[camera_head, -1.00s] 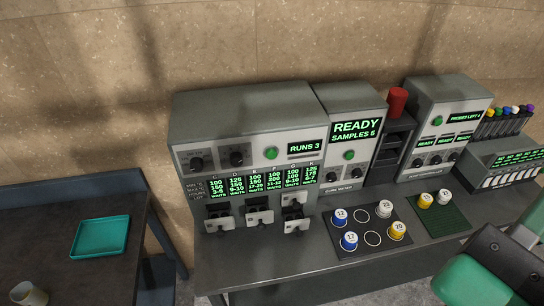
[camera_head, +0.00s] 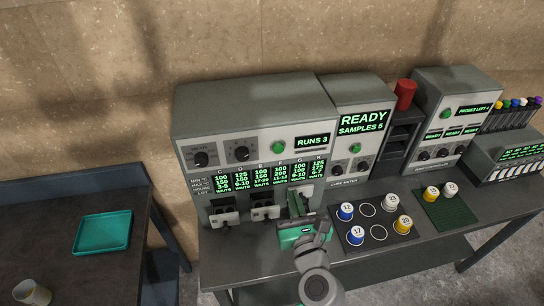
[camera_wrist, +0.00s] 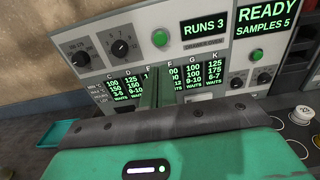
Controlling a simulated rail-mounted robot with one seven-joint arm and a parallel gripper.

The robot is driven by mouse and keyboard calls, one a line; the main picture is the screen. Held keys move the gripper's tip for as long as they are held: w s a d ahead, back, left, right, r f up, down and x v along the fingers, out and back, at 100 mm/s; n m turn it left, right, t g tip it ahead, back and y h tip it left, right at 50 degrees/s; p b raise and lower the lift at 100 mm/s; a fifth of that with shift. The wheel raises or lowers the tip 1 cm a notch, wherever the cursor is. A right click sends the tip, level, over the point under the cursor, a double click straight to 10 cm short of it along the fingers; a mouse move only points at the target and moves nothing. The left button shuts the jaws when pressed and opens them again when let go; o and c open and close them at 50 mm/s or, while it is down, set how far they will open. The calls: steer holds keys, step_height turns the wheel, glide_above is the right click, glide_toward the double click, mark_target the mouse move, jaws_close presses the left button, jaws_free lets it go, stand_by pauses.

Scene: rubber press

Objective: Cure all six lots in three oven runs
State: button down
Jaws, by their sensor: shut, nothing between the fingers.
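The oven (camera_head: 250,110) is a grey cabinet with two dials, a green button and a display reading "RUNS 3". Its lower panel (camera_head: 235,182) lists lots C, D, E, F, G and K with temperatures and hours, each marked "WAITS". Dark and white levers or holders (camera_head: 224,217) sit below the panel. My gripper (camera_head: 297,195) is shut and empty, in front of the panel's right half; its green body hides the right-hand lever. In the wrist view its fingers (camera_wrist: 157,88) overlap the middle columns; I cannot tell whether they touch.
Right of it, the cure meter (camera_head: 355,140) reads "READY SAMPLES 5". A dark mat (camera_head: 385,232) holds blue, white and yellow numbered cups and empty rings. A green mat (camera_head: 452,214) has two cups. A red cylinder (camera_head: 405,94) stands behind. A teal tray (camera_head: 103,232) lies left.

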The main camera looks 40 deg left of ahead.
steer(key=shift+w, duration=0.1)
glide_toward(279, 150)
steer(key=x, duration=0.5)
steer(key=shift+a+b, duration=0.2)
steer(key=shift+b, duration=0.1)
steer(key=shift+x, duration=0.75)
steer(key=shift+b+x, duration=0.35)
steer(key=shift+x, duration=0.5)
steer(key=shift+d+p, duration=0.2)
steer(key=shift+p, duration=0.1)
steer(key=p+v, duration=0.3)
steer(key=v, duration=1.1)
